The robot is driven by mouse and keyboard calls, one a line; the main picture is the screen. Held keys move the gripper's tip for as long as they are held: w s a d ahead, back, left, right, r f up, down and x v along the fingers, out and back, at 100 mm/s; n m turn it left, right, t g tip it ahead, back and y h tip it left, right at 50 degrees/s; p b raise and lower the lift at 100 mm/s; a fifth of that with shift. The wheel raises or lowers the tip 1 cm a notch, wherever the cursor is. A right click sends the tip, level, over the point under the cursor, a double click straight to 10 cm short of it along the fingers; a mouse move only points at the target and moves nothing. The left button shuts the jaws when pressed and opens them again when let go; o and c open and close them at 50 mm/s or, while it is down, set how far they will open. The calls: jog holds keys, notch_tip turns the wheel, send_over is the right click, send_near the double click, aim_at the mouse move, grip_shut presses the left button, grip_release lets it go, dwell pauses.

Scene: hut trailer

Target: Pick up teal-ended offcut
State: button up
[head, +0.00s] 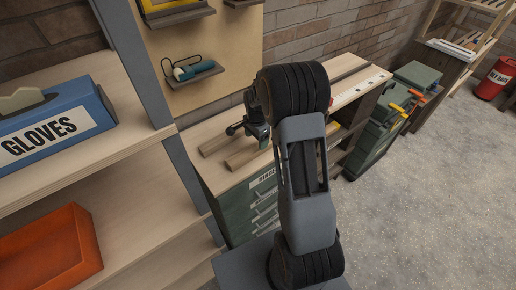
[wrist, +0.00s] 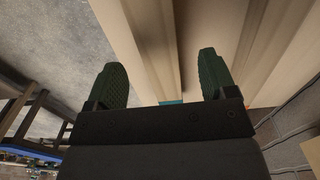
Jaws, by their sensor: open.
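The teal-ended offcut (wrist: 148,45) is a long pale wooden strip in the wrist view. It runs from the top edge down between my fingers, and a sliver of its teal end (wrist: 171,102) shows just beyond the palm. My gripper (wrist: 162,80) is open, with one dark green pad on each side of the strip; I cannot tell whether either touches it. In the head view my gripper (head: 257,128) is over the workbench top (head: 210,172), partly hidden by my arm. Two wooden strips lie under and beside it there, and no teal end shows on them.
Another pale strip (wrist: 252,40) lies to the right in the wrist view. A shelf with a blue gloves box (head: 50,125) and an orange bin (head: 48,250) stands at the left. A pegboard shelf (head: 195,74) holds a teal tool.

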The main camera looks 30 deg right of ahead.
aim_at(257, 146)
jog(key=shift+s+d+f+p, duration=0.1)
jog(key=shift+f+p, duration=0.3)
jog(key=shift+f, duration=0.9)
jog(key=shift+d+f+p, duration=0.1)
jog(key=shift+f+p, duration=0.3)
jog(key=shift+f, duration=0.9)
jog(key=c, duration=1.1)
